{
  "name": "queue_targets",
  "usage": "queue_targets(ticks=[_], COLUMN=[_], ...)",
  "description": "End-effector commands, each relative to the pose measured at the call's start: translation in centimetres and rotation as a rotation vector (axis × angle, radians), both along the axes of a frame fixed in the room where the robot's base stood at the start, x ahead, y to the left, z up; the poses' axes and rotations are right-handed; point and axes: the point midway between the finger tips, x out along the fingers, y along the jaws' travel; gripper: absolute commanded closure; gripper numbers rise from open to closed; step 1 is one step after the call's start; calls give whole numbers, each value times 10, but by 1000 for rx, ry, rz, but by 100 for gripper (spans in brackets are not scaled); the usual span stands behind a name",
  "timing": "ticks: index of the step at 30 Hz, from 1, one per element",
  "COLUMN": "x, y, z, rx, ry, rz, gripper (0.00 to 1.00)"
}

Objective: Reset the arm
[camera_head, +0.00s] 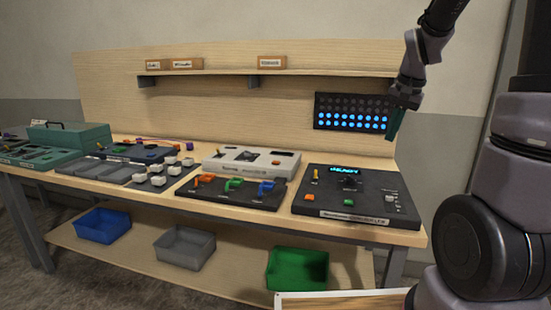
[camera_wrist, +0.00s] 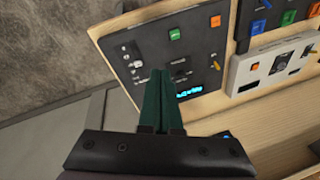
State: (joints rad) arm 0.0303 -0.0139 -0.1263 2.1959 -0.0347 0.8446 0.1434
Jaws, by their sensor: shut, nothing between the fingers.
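My gripper (camera_head: 395,124) hangs at the upper right in the head view, in front of the right end of the back panel and beside the LED panel (camera_head: 351,111). Its green fingers also show in the wrist view (camera_wrist: 160,75), pressed together and empty, pointing toward the black console. The LED panel has rows of lit blue dots below unlit rows. The black console (camera_head: 312,199) sits at the table's right end, with a lit blue display, a green button, an orange button and a yellow lever. In the wrist view the console (camera_wrist: 205,50) lies beyond the fingertips, apart from them.
A switch board (camera_head: 215,200) with coloured levers and a white console (camera_head: 245,170) stand left of the black console. Small boxes sit on the shelf (camera_head: 220,72). Blue, grey and green bins (camera_head: 297,269) are below the table. Open air surrounds my gripper.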

Motion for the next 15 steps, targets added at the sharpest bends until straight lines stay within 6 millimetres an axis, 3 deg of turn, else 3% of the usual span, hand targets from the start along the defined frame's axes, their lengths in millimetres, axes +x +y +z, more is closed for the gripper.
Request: queue_targets(ticks=[1, 6, 10, 15], x=[-15, -66, -107, -152], y=[9, 35, 53, 68], z=[20, 65, 88, 103], rx=[4, 8, 2, -15], ry=[-42, -159, -246, -337], rz=[21, 100, 158, 219], gripper=[100, 100, 100, 100])
